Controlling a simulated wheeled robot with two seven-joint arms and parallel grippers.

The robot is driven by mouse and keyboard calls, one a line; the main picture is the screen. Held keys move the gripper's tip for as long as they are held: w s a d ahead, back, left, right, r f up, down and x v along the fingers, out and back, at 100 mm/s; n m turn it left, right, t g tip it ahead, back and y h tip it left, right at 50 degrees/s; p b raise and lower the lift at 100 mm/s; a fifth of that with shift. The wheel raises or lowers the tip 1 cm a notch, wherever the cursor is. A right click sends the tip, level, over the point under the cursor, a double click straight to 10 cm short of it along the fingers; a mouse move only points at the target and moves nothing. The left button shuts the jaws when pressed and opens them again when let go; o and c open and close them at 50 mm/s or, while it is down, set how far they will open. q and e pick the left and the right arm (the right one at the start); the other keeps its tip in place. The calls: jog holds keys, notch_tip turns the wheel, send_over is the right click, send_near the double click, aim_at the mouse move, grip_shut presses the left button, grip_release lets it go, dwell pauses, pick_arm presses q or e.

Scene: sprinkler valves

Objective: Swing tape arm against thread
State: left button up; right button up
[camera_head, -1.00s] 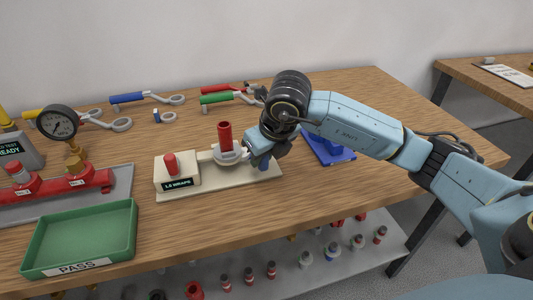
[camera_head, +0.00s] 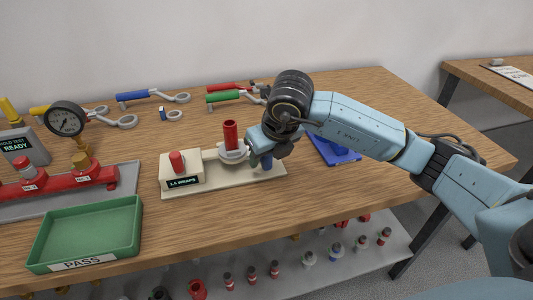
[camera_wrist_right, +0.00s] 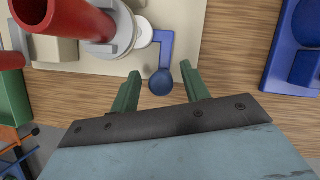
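The tape arm is a blue bar with a round knob (camera_wrist_right: 161,82), and the knob also shows in the head view (camera_head: 267,161). It belongs to a cream wrapping stand (camera_head: 214,187) with a red upright pipe piece (camera_head: 231,135) in a grey ring holder. The thread is hard to make out. My right gripper (camera_wrist_right: 161,69) is at the stand's right end. Its two green fingers are open, one on each side of the blue knob, with gaps visible. The wrist hides part of this in the head view. My left gripper is not in view.
A red button (camera_head: 177,161) and a small wraps display are on the stand's left end. A green PASS tray (camera_head: 90,232) is at front left, near a gauge (camera_head: 66,118) on a red manifold. Wrenches lie behind. A blue fixture (camera_head: 335,149) stands right of the stand.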

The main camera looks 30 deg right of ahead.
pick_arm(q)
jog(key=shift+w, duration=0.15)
pick_arm(e)
jog(key=shift+r, duration=0.1)
jog(key=shift+s+r, duration=0.15)
jog(key=shift+r, duration=0.2)
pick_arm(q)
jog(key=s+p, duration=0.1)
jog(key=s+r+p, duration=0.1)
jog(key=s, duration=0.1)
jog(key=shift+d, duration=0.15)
pick_arm(e)
jog(key=v, duration=1.2)
jog(key=shift+r, duration=0.25)
